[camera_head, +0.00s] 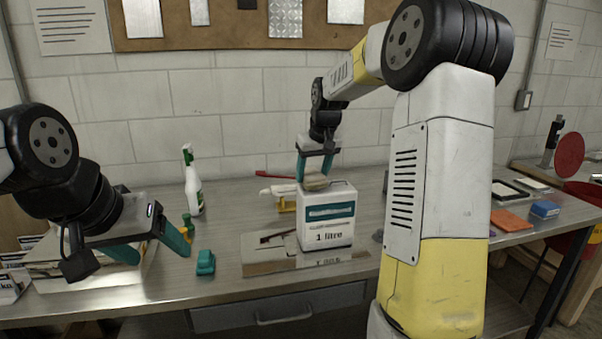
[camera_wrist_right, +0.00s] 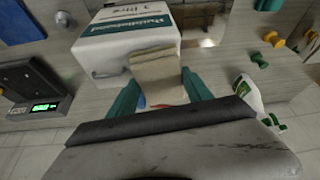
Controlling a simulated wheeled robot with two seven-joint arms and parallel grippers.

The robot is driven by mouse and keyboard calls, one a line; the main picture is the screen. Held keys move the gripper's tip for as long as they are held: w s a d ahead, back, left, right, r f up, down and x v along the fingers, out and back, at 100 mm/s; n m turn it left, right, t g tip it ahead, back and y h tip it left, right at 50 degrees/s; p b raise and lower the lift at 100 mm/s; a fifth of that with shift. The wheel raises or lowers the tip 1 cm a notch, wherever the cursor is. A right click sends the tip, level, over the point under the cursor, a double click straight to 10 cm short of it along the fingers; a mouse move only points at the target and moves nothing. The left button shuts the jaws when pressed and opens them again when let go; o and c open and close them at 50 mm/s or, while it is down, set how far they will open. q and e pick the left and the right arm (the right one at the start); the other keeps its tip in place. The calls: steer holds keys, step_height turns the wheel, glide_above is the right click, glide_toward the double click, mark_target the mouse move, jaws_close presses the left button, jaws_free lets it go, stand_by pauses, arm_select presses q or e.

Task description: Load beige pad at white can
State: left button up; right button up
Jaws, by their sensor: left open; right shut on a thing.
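The white can (camera_head: 341,232) is box-shaped with a teal band and a "1 litre" label. It stands on a shiny metal sheet (camera_head: 263,266) on the bench. My right gripper (camera_head: 316,176) is shut on the beige pad (camera_head: 316,183) at the can's top, near its left back. In the right wrist view the beige pad (camera_wrist_right: 155,68) sits between the teal fingertips (camera_wrist_right: 160,88) and overlaps the white can (camera_wrist_right: 105,52); whether they touch is unclear. My left gripper (camera_head: 158,248) is open and empty over the bench at left.
A spray bottle (camera_head: 193,185) and a teal clamp-like piece (camera_head: 205,262) stand left of the can. A red-handled tool (camera_head: 272,174) lies behind it. A scale (camera_wrist_right: 38,98) shows in the right wrist view. Orange (camera_head: 508,221) and blue (camera_head: 545,209) blocks lie at right.

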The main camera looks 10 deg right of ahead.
mark_target(313, 174)
stand_by(0.3)
steer(key=shift+r, duration=3.5)
steer(key=shift+s, duration=0.1)
